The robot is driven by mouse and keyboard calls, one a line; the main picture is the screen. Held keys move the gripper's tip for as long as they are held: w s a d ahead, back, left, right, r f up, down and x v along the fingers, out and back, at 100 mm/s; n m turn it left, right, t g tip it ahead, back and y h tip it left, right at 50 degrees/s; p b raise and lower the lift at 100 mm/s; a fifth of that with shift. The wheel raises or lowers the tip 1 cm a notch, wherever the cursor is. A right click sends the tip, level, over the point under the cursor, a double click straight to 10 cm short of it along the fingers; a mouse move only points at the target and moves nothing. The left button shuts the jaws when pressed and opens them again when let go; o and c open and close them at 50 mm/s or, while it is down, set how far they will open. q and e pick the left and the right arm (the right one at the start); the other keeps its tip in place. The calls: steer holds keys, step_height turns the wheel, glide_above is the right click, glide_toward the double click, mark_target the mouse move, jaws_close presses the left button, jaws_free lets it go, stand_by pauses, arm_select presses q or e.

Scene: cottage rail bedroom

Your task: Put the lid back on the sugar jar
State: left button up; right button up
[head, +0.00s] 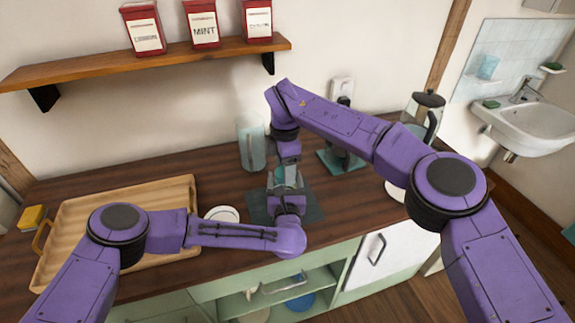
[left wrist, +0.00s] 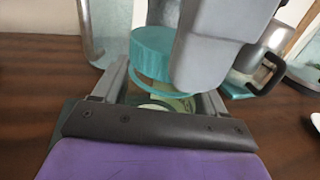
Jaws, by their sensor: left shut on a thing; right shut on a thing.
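The sugar jar (left wrist: 178,102) shows as a pale green piece between the fingers of my left gripper (left wrist: 160,96), low in the left wrist view. My left gripper (head: 286,190) is shut on it above the dark mat (head: 314,205) in the head view. The teal lid (left wrist: 163,52) is a ribbed round piece, directly above the jar. My right gripper (head: 287,170) comes down from above and is shut on the lid; its grey finger (left wrist: 212,45) hides part of the lid. I cannot tell whether the lid touches the jar.
A tall glass canister (head: 251,145) stands behind the grippers. A dark appliance on a teal base (head: 340,160) and a glass kettle (head: 424,112) stand to the right. A wooden tray (head: 75,205) and a white dish (head: 222,214) are at left. Red tins (head: 203,24) line the shelf (head: 150,62).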

steer(key=shift+f, duration=0.15)
arm_select(q)
jaws_close()
arm_select(e)
steer(key=m, duration=1.1)
steer(key=shift+m, duration=0.4)
steer(key=m, duration=0.4)
steer(key=shift+a+m, duration=0.1)
steer(key=shift+m, duration=0.2)
arm_select(q)
steer(key=shift+f, duration=0.1)
arm_select(e)
steer(key=o, duration=1)
